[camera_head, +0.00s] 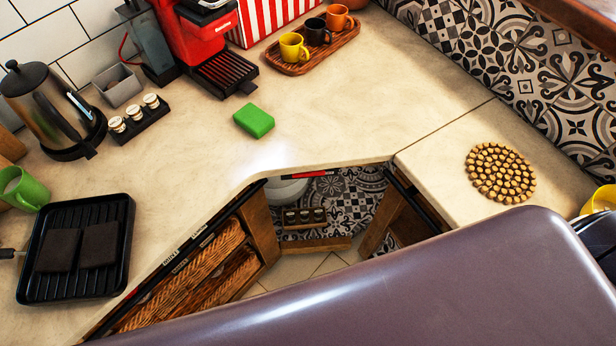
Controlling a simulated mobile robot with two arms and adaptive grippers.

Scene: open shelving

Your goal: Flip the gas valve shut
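No gas valve can be made out for certain. A small red and dark bar (310,174) shows just under the counter's front edge at the corner opening; I cannot tell whether it is the valve's handle. A pale rounded object (287,191) is partly visible below it, its upper part hidden by the counter. Neither of my grippers is in view. A large, smooth purple-grey surface fills the bottom and lower right and hides what lies behind it.
The counter (350,115) has clear room around a green sponge (254,121). A black grill pan (76,280), kettle (48,105), red coffee machine (203,40), cup tray (330,47) and round trivet (500,173) stand on it. Wicker baskets (190,285) sit below, left of the opening.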

